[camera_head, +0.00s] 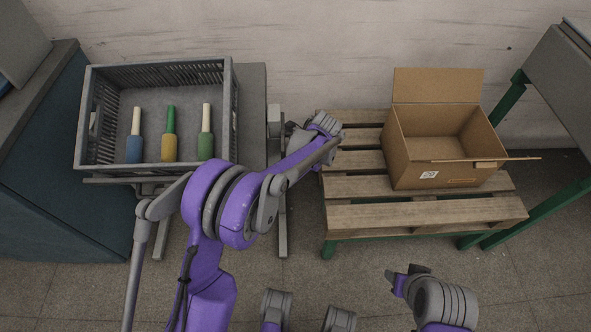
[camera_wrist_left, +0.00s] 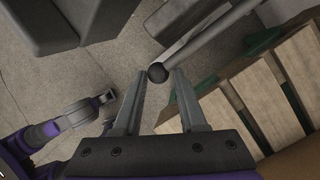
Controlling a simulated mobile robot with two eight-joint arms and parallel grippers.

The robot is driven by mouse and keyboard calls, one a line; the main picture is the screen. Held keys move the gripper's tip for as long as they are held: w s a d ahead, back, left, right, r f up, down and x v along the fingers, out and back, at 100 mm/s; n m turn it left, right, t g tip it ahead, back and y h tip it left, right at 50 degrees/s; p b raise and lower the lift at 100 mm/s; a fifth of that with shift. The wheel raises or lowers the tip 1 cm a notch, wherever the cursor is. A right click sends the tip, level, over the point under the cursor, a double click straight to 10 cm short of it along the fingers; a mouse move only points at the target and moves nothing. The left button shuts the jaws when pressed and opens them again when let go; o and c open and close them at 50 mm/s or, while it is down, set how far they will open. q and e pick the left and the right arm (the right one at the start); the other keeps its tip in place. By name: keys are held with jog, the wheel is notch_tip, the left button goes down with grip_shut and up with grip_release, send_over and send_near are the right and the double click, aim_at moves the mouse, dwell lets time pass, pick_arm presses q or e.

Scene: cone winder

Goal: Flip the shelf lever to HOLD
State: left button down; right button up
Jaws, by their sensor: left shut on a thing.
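The lever shows in the left wrist view as a grey bar (camera_wrist_left: 205,38) ending in a round black knob (camera_wrist_left: 158,73). The knob sits between the fingertips of my left gripper (camera_wrist_left: 160,80), which is shut on it. In the head view my left gripper (camera_head: 291,129) is beside the shelf's right end, and my own arm partly covers this spot. No HOLD marking is legible in either view. My right gripper (camera_head: 408,273) is low in the head view, empty, with its fingers apart, away from the shelf.
An open cardboard box (camera_head: 425,168) sits on a wooden pallet (camera_head: 350,188) to the right. A blue cabinet (camera_head: 45,190) is at left. The floor in front is mostly clear.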

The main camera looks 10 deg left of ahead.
pick_arm(q)
jog(key=shift+w+a+r+g, duration=0.2)
jog(key=shift+r+g, duration=0.1)
jog(key=shift+r, duration=0.15)
jog(key=shift+w+a+r+g, duration=0.15)
jog(key=shift+r+g, duration=0.15)
jog(key=shift+r, duration=0.15)
jog(key=c, duration=0.7)
grip_release()
jog(key=shift+o, duration=1.4)
jog(key=shift+s, duration=0.1)
jog(key=p+v, duration=0.2)
jog(key=v, duration=0.8)
jog(key=shift+r, duration=0.4)
